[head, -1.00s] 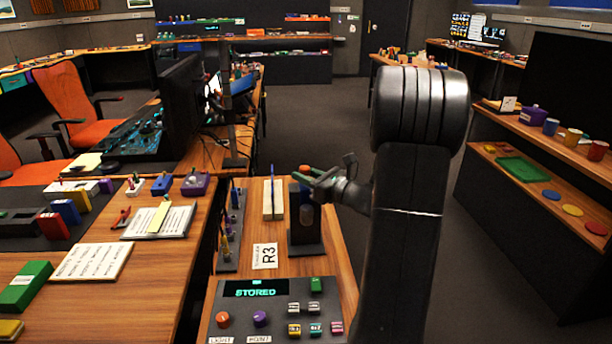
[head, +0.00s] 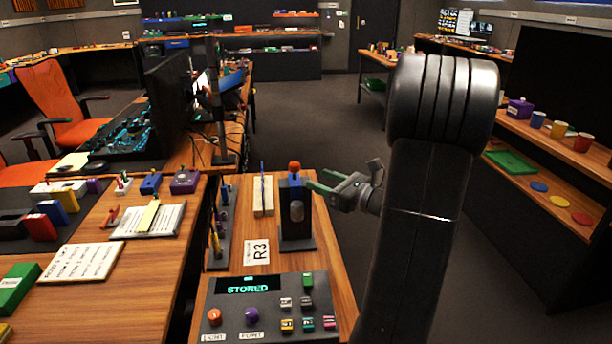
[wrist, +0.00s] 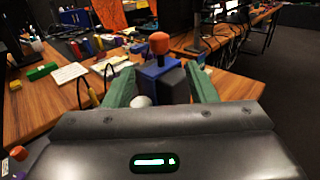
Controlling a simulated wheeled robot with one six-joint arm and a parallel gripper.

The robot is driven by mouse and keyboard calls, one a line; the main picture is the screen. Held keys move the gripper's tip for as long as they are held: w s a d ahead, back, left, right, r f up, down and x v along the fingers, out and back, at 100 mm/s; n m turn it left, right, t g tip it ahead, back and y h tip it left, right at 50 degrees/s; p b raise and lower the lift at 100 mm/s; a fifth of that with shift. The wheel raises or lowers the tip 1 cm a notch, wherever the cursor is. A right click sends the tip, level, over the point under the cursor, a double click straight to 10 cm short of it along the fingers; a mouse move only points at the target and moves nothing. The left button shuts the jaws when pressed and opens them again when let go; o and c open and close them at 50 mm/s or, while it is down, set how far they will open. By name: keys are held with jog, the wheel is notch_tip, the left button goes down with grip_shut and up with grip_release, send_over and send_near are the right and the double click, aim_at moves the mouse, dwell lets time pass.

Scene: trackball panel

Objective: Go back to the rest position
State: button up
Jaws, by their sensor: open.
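My gripper (head: 318,194) is open and empty, with green fingers, just right of a dark upright block with an orange ball on top (head: 294,167). In the wrist view the orange ball (wrist: 159,42) stands beyond and between the two spread green fingers (wrist: 163,88). The control panel (head: 210,298) in front has a display reading "STORED" (head: 247,287), an orange knob (head: 214,316) and a purple knob (head: 251,315).
Shelves with mugs and a green tray (head: 511,161) are at the right. Open floor lies between desk and shelves.

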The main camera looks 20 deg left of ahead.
aim_at(299, 167)
jog(key=shift+v, duration=2.35)
jog(key=x, duration=0.9)
jog(key=p+x, duration=0.1)
jog(key=x, duration=0.4)
jog(key=shift+r, duration=0.4)
jog(key=shift+r+p, duration=0.3)
jog(key=shift+r, duration=0.15)
jog(key=shift+f, duration=0.1)
